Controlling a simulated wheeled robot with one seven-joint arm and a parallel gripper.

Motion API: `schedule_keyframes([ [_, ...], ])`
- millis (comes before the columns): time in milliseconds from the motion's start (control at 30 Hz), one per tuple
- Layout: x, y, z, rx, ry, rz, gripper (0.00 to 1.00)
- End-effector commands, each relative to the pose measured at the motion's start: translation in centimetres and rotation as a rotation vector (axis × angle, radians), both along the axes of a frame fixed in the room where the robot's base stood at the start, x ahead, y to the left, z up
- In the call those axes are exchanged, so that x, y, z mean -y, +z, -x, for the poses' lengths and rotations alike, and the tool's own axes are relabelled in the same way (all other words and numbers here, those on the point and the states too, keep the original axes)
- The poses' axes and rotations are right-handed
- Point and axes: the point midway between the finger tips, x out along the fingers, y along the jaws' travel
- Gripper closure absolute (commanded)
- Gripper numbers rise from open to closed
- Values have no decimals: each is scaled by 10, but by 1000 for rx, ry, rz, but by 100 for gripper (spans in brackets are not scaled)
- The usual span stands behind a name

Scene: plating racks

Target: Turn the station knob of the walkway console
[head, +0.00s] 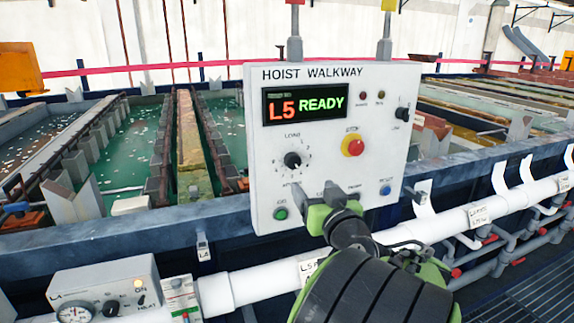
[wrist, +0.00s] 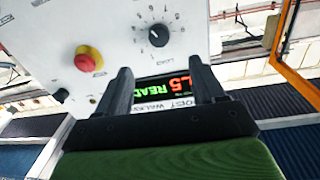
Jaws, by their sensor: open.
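The white walkway console (head: 330,80), headed HOIST WALKWAY, stands in front of me. Its display (head: 306,104) reads L5 READY. A black round dial knob (head: 293,160) with a white pointer mark and a ring of marks sits below the display; I take it as the station knob, though its label looks like LOAD. It shows upside down in the wrist view (wrist: 158,36). My gripper (head: 317,190) is open and empty, its fingers just below and right of the knob in the head view. In the wrist view (wrist: 160,70) the fingertips point toward the knob, apart from it.
A red stop button (head: 355,147) on yellow is right of the knob. A smaller black knob (head: 403,114) is on the console's right edge. A green button (head: 281,213) and a blue button (head: 385,190) are low. A white pipe (head: 245,284) runs below; tanks lie behind.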

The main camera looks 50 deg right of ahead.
Motion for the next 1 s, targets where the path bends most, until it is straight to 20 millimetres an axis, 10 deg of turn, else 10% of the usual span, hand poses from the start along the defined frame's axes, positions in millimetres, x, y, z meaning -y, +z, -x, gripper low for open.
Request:
schedule_keyframes([
  [500, 67, 3, -99, 0, 5, -3, 31],
  [867, 73, 1, -107, -2, 1, -1, 31],
  [1000, 73, 1, -107, -2, 1, -1, 53],
])
